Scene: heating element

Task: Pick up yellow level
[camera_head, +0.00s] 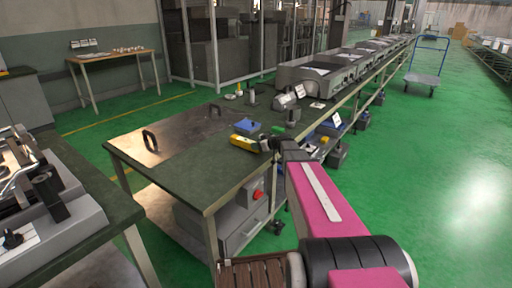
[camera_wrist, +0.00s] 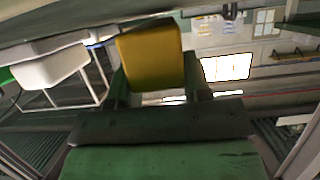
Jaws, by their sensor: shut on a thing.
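The yellow level (camera_head: 243,142) is a small yellow block just above or at the surface of the dark green workbench (camera_head: 190,184) in the head view. My gripper (camera_head: 268,143) is at its right end, with my pink arm reaching in from the lower right. In the wrist view the yellow level (camera_wrist: 151,55) sits between the two fingers of my gripper (camera_wrist: 158,88), which are shut on it.
A blue object (camera_head: 247,126) lies just behind the level. A metal plate with black handles (camera_head: 150,141) covers the bench's left part. Small grey devices (camera_head: 292,117) stand to the right, with a conveyor line (camera_head: 318,72) beyond. The bench's front area is clear.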

